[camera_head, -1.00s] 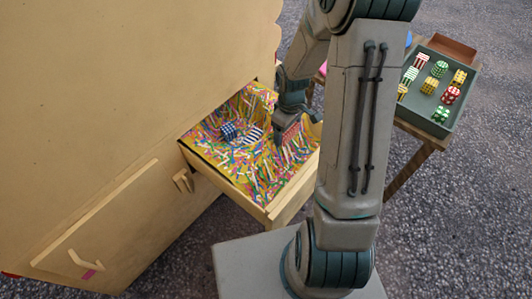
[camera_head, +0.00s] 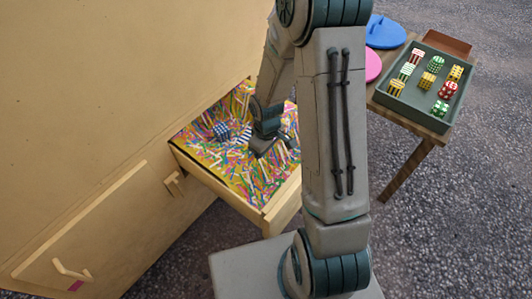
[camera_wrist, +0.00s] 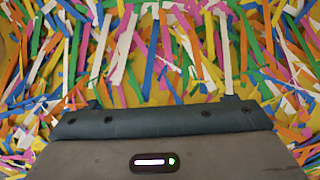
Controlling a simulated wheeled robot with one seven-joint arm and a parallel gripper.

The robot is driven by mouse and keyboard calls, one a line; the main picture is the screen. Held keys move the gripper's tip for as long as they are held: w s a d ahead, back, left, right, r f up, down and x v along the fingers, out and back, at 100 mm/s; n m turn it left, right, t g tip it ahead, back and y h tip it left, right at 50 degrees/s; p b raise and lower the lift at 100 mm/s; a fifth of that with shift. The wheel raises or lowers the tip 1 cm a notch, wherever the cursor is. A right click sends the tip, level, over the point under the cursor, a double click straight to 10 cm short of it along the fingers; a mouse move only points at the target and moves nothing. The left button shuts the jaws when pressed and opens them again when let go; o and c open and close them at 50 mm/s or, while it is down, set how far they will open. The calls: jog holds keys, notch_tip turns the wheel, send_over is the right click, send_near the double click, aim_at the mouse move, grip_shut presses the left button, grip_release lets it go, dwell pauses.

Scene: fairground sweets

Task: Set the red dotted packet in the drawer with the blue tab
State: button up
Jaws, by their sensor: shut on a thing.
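The open drawer (camera_head: 222,190) juts from the wooden cabinet, filled with coloured paper strips (camera_wrist: 160,70). Its tab is not in view, so I cannot tell its colour. My gripper (camera_head: 272,150) is low inside the drawer, towards its right side. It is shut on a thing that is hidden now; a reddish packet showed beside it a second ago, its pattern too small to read. The wrist view shows strips beyond the gripper's body, and no packet. A blue checked packet (camera_head: 222,131) and a dark striped packet (camera_head: 244,134) lie left of my gripper.
A grey-green tray (camera_head: 399,104) on a small wooden table (camera_head: 425,150) holds several packets, including a red-and-white one (camera_head: 448,90).

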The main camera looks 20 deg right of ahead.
jog(key=shift+f, duration=0.2)
jog(key=o, duration=1)
jog(key=shift+r, duration=0.1)
notch_tip(320, 180, up, 13)
jog(key=p, duration=0.5)
jog(key=s+r+m+t, duration=0.1)
jog(key=s+r+m, duration=0.6)
jog(key=s+r, duration=0.7)
jog(key=shift+d+r, duration=0.15)
jog(key=shift+d, duration=0.05)
